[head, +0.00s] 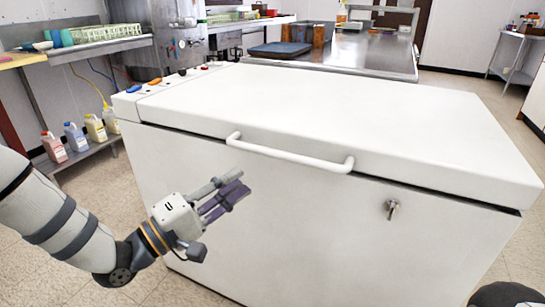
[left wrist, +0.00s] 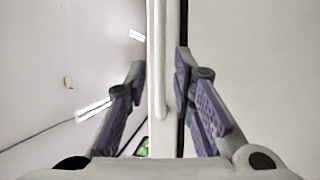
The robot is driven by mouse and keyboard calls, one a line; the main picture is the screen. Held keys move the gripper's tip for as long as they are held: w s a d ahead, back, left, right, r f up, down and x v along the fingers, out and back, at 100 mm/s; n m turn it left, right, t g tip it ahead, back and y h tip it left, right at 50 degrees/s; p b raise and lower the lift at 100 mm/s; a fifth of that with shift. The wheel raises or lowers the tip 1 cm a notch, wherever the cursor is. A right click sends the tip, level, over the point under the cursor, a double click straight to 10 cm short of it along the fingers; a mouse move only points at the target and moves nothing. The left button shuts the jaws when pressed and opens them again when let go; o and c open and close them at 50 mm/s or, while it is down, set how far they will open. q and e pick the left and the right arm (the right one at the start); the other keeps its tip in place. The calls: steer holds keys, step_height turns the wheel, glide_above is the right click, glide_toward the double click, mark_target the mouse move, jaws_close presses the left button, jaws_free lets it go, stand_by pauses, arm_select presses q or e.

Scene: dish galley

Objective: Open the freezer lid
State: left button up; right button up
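The white chest freezer (head: 300,220) fills the middle of the head view. Its lid (head: 400,105) lies flat and shut, with a dark seam under its front edge. A white bar handle (head: 290,155) runs along the lid's front. My left gripper (head: 238,183) is in front of the freezer, below and left of the handle's left end. It is open and empty. In the left wrist view, the handle (left wrist: 158,90) shows as an upright white bar in the gap between the parted fingers; I see no contact. My right gripper is not in view.
A key lock (head: 392,209) sits on the freezer front. A steel counter (head: 350,52) stands behind the freezer. Several coloured jugs (head: 75,137) stand on a low shelf at the left. Tiled floor is free at the front left.

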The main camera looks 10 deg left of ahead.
mark_target(275, 157)
arm_select(q)
steer(key=x, duration=1.2)
steer(key=shift+d, duration=0.15)
jaws_close()
